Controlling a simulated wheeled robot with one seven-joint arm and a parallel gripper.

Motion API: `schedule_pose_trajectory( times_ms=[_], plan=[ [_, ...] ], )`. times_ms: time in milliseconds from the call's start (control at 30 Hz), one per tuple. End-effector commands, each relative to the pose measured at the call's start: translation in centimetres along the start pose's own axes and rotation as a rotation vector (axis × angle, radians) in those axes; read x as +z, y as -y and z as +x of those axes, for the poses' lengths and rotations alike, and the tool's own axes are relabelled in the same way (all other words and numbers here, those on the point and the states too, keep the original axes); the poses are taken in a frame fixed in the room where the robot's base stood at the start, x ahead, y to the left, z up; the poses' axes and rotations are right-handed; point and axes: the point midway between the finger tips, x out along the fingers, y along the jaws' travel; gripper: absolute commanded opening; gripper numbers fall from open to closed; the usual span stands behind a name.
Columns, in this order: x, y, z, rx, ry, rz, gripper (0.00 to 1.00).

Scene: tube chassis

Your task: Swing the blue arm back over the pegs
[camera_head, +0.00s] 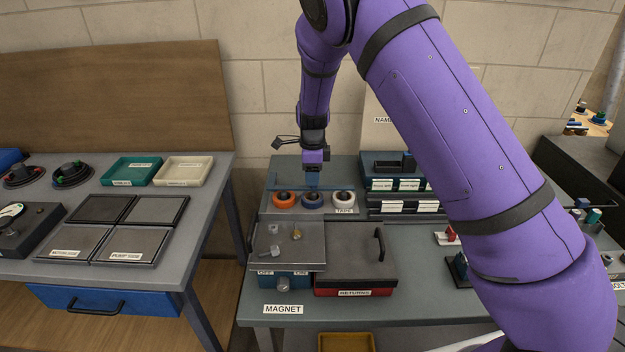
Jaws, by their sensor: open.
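A tape rack stands at the back left of the bench, with an orange roll (284,200), a blue-violet roll (313,201) and a white roll (343,199) in a row by a TAPE label (344,211). The pegs are mostly hidden inside the rolls. A thin dark bar runs level just behind and above the rolls; it is too small to tell if this is the blue arm. My gripper (313,172) points down just above the middle roll, with its jaws open. A small blue piece shows below it; I cannot tell whether the jaws touch anything.
In front are a grey-topped MAGNET box (286,247) and a dark-lidded RETURNS box (355,268) with a handle. Labelled drawers (398,196) stand right of the rolls. My arm hides much of the right side. A separate table (220,172) with trays is at left.

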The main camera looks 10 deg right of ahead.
Motion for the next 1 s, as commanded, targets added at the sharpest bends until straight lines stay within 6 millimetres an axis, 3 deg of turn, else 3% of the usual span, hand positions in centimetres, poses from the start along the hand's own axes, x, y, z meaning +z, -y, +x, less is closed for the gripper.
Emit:
schedule_pose_trajectory(
  times_ms=[200,400,1000],
  plan=[
    [0.1,0.0,-4.4,-0.003,0.003,0.000,0.48],
    [0.1,0.0,-7.2,-0.002,0.002,-0.002,0.48],
    [-0.3,-0.2,-9.0,-0.002,0.009,-0.016,0.48]
  ],
)
